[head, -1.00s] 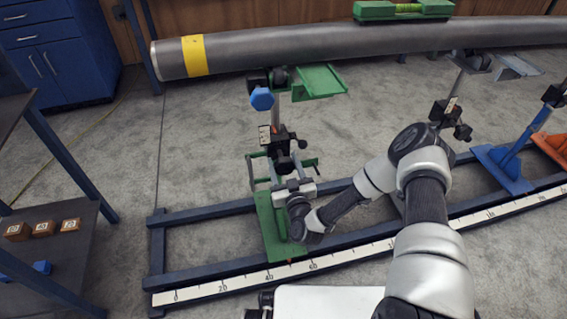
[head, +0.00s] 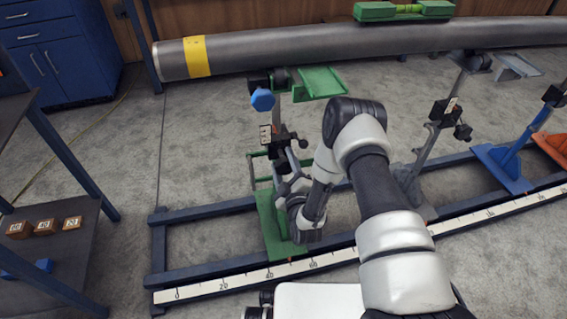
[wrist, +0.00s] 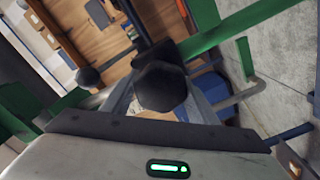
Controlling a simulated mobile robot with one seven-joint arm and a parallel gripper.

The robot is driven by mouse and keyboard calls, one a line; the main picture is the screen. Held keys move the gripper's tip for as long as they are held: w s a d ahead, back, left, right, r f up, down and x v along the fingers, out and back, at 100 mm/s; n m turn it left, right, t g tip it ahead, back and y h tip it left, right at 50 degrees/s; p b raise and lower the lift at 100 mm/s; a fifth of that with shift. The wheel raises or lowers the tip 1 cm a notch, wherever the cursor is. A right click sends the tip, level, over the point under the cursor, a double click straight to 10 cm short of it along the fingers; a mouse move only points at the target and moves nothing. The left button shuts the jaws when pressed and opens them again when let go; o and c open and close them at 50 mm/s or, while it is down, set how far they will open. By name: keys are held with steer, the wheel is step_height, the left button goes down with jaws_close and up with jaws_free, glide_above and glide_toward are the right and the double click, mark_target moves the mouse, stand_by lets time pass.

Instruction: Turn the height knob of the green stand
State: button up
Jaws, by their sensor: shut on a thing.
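The green stand (head: 271,225) stands on the blue rail frame at the left, its green base on the rails and its post rising to rollers under the pipe. My gripper (head: 285,178) is at the lower middle of its post, partly hidden by my arm in the head view. In the wrist view a dark faceted knob (wrist: 160,86) sits right in front of my gripper (wrist: 155,120), between the jaws, and the gripper is shut on it. The fingertips are hard to make out. Green bars of the stand (wrist: 240,30) pass close beside the gripper.
The grey pipe (head: 320,46) with a yellow band lies across the back, with a green level (head: 403,11) on top. A blue stand (head: 505,168) and an orange stand (head: 552,146) are at the right. A shelf with wooden blocks (head: 44,227) is at the left.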

steer(key=n, duration=0.4)
steer(key=shift+f+b, duration=0.1)
steer(key=shift+b, duration=0.2)
steer(key=shift+n, duration=1.5)
steer(key=shift+d, duration=0.1)
steer(key=o, duration=1)
steer(key=shift+o, duration=0.2)
steer(key=p+v, duration=0.3)
steer(key=v, duration=1.4)
steer(key=shift+s+p, duration=0.25)
steer(key=shift+p, duration=0.1)
